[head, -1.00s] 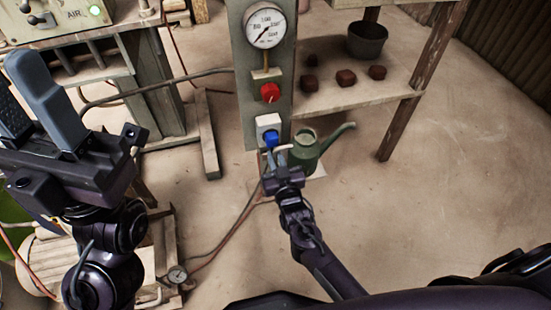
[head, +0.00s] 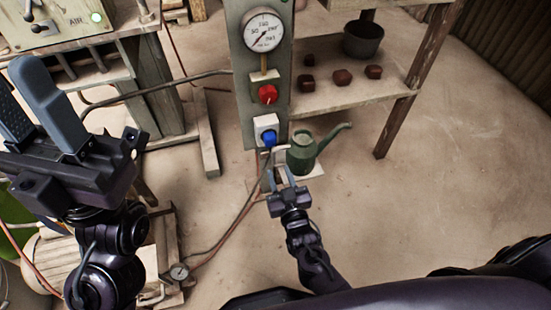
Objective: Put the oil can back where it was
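The green oil can (head: 303,154) stands upright on a pale square patch (head: 314,172) on the floor, just right of the grey post's foot. Its spout points up to the right. My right gripper (head: 281,176) is in front of the can and to its lower left. Its two fingers are spread with nothing between them, and a gap shows between it and the can's body. My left gripper (head: 32,98) is large in the near left of the view, far from the can, with its fingers apart and empty.
A wooden shelf (head: 340,95) holds a dark pot (head: 362,39) and several brown lumps. Floor to the right is clear.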

